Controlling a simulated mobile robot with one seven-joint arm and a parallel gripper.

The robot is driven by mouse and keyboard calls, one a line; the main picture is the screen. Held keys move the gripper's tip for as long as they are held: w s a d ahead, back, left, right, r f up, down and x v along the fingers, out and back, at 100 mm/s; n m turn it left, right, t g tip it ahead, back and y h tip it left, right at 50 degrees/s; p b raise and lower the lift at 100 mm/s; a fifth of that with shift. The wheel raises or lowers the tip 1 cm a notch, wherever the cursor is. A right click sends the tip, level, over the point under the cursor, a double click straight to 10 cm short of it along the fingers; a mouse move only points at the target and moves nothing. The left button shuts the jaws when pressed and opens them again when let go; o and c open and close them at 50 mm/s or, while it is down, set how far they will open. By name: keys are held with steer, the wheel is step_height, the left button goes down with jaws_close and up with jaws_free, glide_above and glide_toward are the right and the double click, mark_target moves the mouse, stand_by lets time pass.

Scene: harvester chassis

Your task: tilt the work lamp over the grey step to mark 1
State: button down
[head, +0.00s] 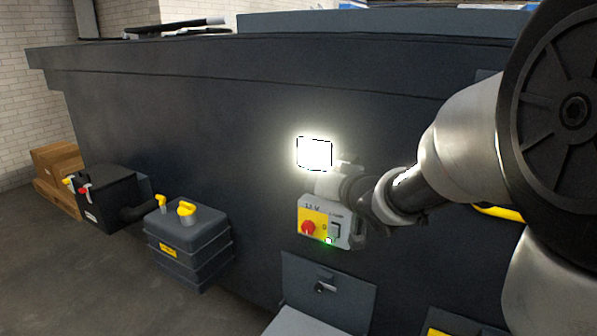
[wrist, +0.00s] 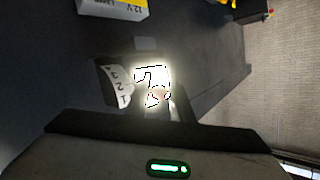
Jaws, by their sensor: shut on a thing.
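The work lamp (head: 314,153) is lit and glaring white on the dark chassis wall, above the grey step (head: 312,323). My gripper (head: 336,178) is at the lamp's lower right side and shut on it. In the wrist view the lamp (wrist: 152,76) glows just ahead of my gripper (wrist: 156,102). A white scale plate (wrist: 118,86) with marks 1, 2 and 3 stands beside the lamp. Glare and the gripper hide the lamp's body and grip, and I cannot tell which mark it points at.
A switch box (head: 325,221) with a red knob and a green light sits just below my gripper. A dark grey tank (head: 188,245) with yellow caps and a black box (head: 105,200) stand at left.

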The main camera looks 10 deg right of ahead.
steer(key=shift+w+d+r, duration=0.1)
steer(key=shift+r, duration=0.8)
steer(key=c, duration=1.6)
jaws_free()
steer(key=shift+d, duration=0.1)
steer(key=shift+o, duration=0.2)
steer(key=shift+f, duration=0.15)
steer(key=v, duration=1.7)
steer(key=shift+s, duration=0.25)
steer(key=shift+d+f, duration=0.1)
